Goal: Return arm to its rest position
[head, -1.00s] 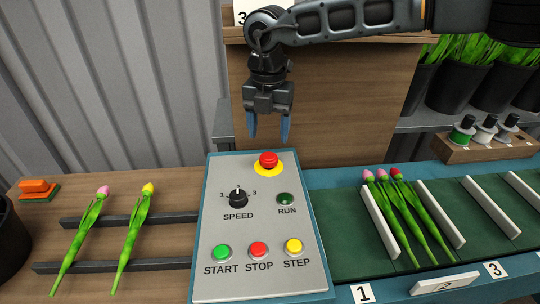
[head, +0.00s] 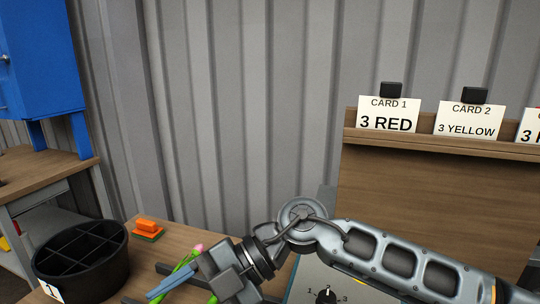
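My gripper (head: 164,288) hangs at the lower left of the head view, its blue fingers pointing left and down over the wooden table. The two fingers almost overlap from this angle, so the gap between them cannot be judged. No object shows between them. My arm reaches in from the lower right, bent at the elbow. A tulip with a pink head (head: 197,248) lies on the table behind the gripper and is partly hidden by it.
A black divided bucket (head: 80,262) stands at the left, near the gripper. The control panel (head: 302,284) is mostly hidden by my arm. Cards (head: 388,115) stand on a wooden ledge at the right. A blue cabinet (head: 38,60) is at far left.

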